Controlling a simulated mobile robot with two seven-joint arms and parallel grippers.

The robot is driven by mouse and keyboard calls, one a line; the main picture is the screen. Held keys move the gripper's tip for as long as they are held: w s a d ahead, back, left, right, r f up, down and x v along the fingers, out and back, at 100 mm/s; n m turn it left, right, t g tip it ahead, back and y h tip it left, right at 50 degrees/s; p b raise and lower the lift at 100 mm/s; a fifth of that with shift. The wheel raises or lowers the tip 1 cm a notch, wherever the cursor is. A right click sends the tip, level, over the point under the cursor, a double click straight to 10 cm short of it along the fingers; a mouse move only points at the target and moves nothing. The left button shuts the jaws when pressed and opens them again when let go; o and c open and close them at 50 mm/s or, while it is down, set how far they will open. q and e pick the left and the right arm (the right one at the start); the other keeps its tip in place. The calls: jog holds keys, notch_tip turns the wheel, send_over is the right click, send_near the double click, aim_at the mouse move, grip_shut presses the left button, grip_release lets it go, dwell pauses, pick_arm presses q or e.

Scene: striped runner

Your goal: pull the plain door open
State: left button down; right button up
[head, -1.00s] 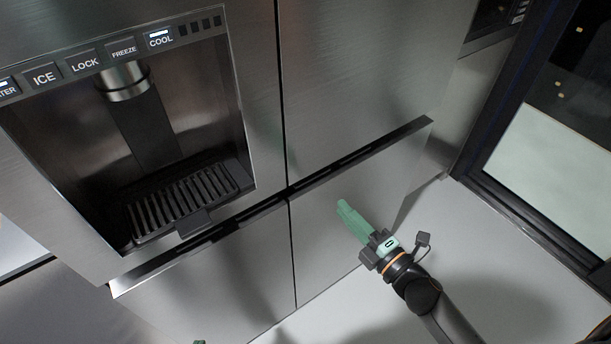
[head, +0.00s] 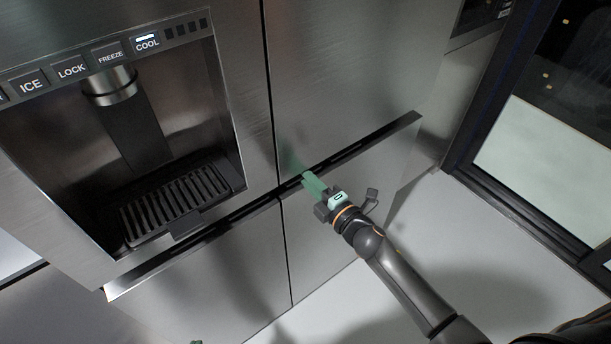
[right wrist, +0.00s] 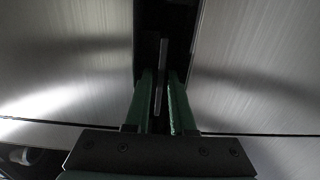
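The plain door (head: 350,80) is the smooth steel upper right door of the fridge. It looks shut, flush beside the dispenser door. It also shows at the left of the right wrist view (right wrist: 65,60). My right gripper (head: 308,181) has green fingers and is at the dark gap under the plain door, near the middle seam. In the right wrist view its two fingers reach into that gap, apart, with a thin grey strip between them; contact cannot be told. A small green tip, seemingly my left gripper (head: 197,342), barely shows at the bottom edge.
The dispenser door (head: 235,60) with its drip tray (head: 180,205) stands at the left. Lower steel fronts (head: 345,225) lie below the gap. A dark-framed glass panel (head: 545,150) stands at the right. The pale floor (head: 480,250) there is clear.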

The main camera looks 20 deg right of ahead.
grip_shut()
dwell(1.4)
